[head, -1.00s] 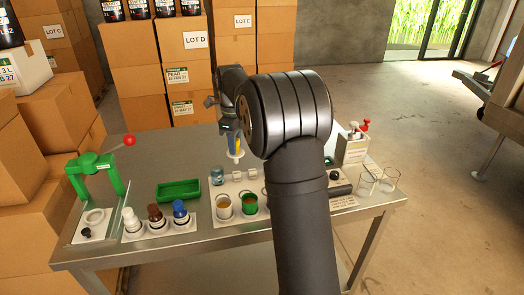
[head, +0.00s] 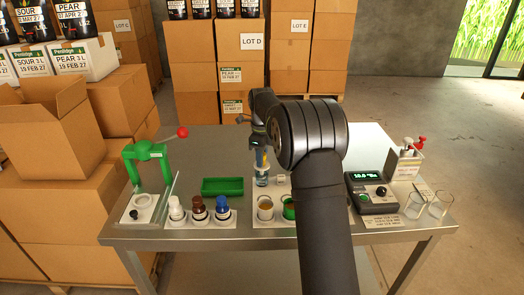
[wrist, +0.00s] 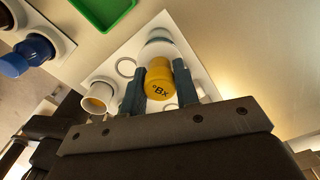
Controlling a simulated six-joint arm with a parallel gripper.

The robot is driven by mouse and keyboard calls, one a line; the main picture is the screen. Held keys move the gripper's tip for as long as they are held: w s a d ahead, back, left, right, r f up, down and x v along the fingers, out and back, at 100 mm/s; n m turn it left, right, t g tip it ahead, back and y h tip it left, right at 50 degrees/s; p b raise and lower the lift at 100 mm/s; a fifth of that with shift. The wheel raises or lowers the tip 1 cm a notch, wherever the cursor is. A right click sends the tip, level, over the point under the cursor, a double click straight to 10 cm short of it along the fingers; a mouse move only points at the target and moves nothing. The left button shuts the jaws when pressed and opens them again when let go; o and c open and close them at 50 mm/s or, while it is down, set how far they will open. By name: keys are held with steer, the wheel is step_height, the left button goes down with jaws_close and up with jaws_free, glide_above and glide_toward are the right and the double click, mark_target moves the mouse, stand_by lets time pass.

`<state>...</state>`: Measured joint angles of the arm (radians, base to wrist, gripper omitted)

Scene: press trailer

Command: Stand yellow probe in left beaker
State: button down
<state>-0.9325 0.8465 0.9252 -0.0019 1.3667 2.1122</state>
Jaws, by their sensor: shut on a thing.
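My gripper (head: 260,148) is shut on the yellow probe, which is marked "°Bx" in the wrist view (wrist: 159,80), between my fingers. In the head view the probe (head: 262,159) hangs roughly upright, its lower part in line with a clear beaker with bluish contents (head: 262,180). That beaker stands at the back left of a white mat (head: 262,218). Its rim also shows just past the probe in the wrist view (wrist: 160,46). I cannot tell whether the probe's tip is inside the beaker or above it. My arm hides part of the mat's right side.
An amber cup (head: 265,209) and a green cup (head: 289,208) stand in front. Left are a green tray (head: 222,187), several bottles and a green press (head: 146,155). Right are a meter (head: 371,190), pump bottles (head: 408,150) and two empty glass beakers (head: 415,207) near the table edge.

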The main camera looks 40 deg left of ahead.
steer(key=shift+f, duration=0.4)
steer(key=shift+f, duration=0.6)
stand_by(1.0)
steer(key=c, duration=1.4)
jaws_free()
steer(key=shift+r, duration=5.5)
steer(key=shift+r, duration=4.5)
